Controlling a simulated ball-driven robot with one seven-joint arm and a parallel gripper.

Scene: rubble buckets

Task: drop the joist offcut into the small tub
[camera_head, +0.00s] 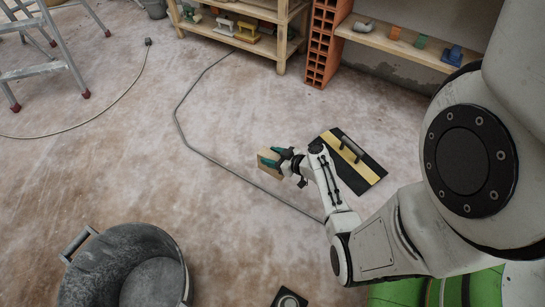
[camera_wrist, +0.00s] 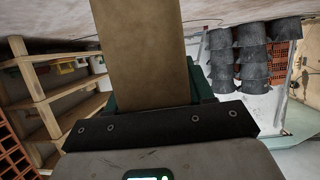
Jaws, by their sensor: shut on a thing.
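The joist offcut (camera_head: 268,161) is a light tan wooden block. My gripper (camera_head: 276,161), with dark green fingers, is shut on it and holds it out over the middle of the floor. In the wrist view the offcut (camera_wrist: 138,50) is a long brown piece running up from between the fingers. A grey, scuffed tub (camera_head: 95,268) with a handle stands at the lower left in the head view, apart from the gripper. Its front part is cut off by the picture edge, and the visible inside looks empty. I cannot tell whether this is the small tub.
A black and yellow float (camera_head: 358,152) shows just right of the gripper. A grey cable (camera_head: 183,130) snakes over the floor. A stepladder (camera_head: 50,65), wooden shelves (camera_head: 281,52) and bricks (camera_head: 320,45) stand at the back. Dark stacked buckets (camera_wrist: 250,55) show in the wrist view.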

